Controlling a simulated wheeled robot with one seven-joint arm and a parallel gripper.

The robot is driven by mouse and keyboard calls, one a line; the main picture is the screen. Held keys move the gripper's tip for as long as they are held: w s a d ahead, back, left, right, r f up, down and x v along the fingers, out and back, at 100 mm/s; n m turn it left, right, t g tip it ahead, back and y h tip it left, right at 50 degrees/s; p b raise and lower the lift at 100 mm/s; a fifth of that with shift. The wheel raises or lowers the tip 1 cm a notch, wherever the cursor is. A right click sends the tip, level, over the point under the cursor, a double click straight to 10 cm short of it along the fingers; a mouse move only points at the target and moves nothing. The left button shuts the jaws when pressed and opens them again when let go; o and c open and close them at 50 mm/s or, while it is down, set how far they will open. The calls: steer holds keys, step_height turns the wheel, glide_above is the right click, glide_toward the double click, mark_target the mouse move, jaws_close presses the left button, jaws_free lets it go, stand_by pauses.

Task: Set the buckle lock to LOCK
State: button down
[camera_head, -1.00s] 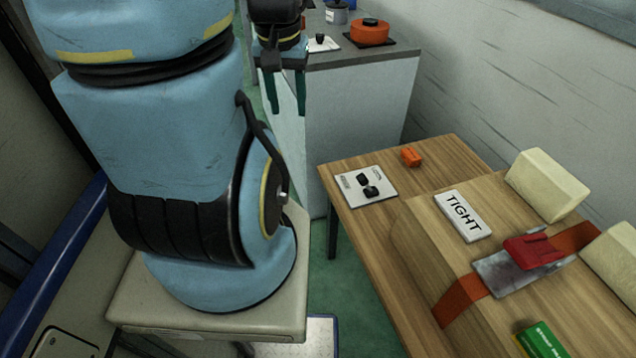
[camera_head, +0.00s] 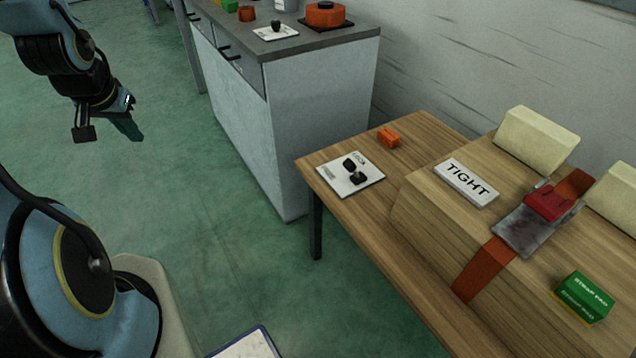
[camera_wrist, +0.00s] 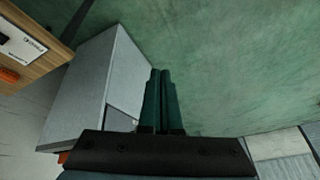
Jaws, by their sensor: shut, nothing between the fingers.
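A grey metal buckle with a red lever (camera_head: 549,203) sits on an orange strap (camera_head: 484,270) over a wooden block at the right. My gripper (camera_head: 127,126) is at the upper left over the green floor, far from the table. In the wrist view the gripper's green fingers (camera_wrist: 160,98) are together with nothing between them. The white plate (camera_wrist: 18,45) shows partly there, at the upper left.
A TIGHT sign (camera_head: 466,182), cream blocks (camera_head: 535,139) and a green STRAP PAD box (camera_head: 583,297) are on the wooden block. A small orange object (camera_head: 388,137) lies near the plate. A grey cabinet (camera_head: 318,115) stands behind the table. Green floor lies open at left.

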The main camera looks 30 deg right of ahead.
steer(key=w+d+f+m+h+b, duration=0.3)
steer(key=d+f+m+h+b, duration=0.5)
steer(key=d+f+b, duration=0.8)
steer(key=s+d+f+m+g+h+b, duration=0.25)
steer(key=s+d+f+h+b, duration=0.35)
steer(key=d+f, duration=0.6)
steer(key=s+d+f+m+g+h+b, duration=0.1)
steer(key=s+f+g+h+b, duration=0.2)
steer(key=s+h+b, duration=0.4)
steer(key=s+h, duration=0.1)
steer(key=s, duration=0.2)
steer(key=shift+d+f+h, duration=0.25)
steer(key=shift+f+h, duration=0.05)
steer(key=shift+f, duration=0.1)
steer(key=shift+m, duration=0.25)
